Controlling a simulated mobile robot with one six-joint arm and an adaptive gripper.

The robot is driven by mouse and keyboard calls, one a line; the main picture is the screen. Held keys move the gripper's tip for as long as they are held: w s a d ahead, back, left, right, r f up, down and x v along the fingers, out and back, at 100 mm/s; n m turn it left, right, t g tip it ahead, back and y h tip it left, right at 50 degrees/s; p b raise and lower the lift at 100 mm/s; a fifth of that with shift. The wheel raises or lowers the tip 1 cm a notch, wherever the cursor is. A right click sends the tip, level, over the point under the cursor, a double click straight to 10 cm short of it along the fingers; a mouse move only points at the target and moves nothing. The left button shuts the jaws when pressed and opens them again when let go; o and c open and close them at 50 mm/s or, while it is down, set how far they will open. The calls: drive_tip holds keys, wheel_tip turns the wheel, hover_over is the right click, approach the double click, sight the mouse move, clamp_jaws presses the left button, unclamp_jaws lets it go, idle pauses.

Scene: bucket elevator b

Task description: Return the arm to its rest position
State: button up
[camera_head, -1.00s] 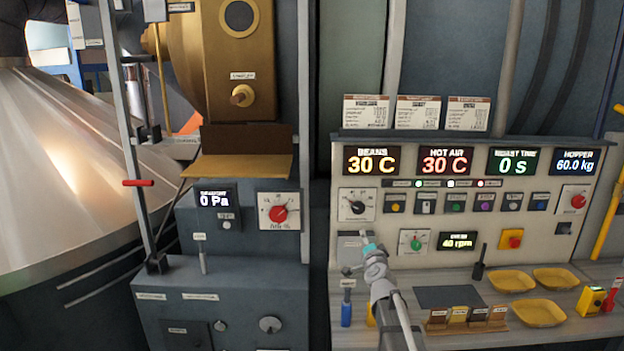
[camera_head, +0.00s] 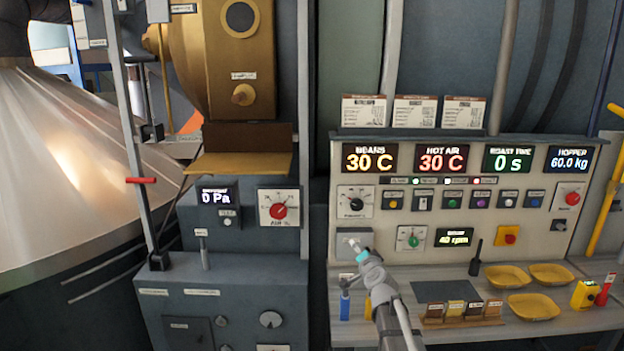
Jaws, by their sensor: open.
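My arm comes up from the bottom of the picture, right of centre, in front of the control panel (camera_head: 470,250). My gripper (camera_head: 357,250) is at its upper end, small, with a light-blue part near the tip. It is open and I see nothing held in it. It is in front of the lower left part of the panel, by a pale plate (camera_head: 346,240). I cannot tell whether it touches the panel. The arm hides part of the shelf below.
The shelf (camera_head: 560,325) holds yellow trays (camera_head: 508,276), a dark mat (camera_head: 446,291), small labelled boxes (camera_head: 463,309) and a yellow device (camera_head: 584,294). A blue-handled tool (camera_head: 345,306) is left of the arm. A grey cabinet (camera_head: 235,310) stands at left.

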drive_tip(key=s+a+f+n+g+y, duration=0.2)
drive_tip(key=s+a+f+n+g, duration=0.25)
drive_tip(key=s+f, duration=0.2)
drive_tip(key=s+d+f+n+g+h, duration=0.1)
drive_tip(key=s+d+f+g, duration=0.1)
drive_tip(key=s, duration=0.6)
drive_tip(key=s+d+f+n+g+h, duration=0.1)
drive_tip(key=s+d+f+g+h, duration=0.1)
drive_tip(key=s+f+g, duration=0.2)
drive_tip(key=s+d+f+n+g+h, duration=0.1)
drive_tip(key=s+f+g, duration=0.3)
drive_tip(key=s, duration=0.9)
drive_tip(key=shift+d+n+g, duration=0.45)
drive_tip(key=shift+d+g, duration=0.4)
drive_tip(key=shift+g, duration=0.2)
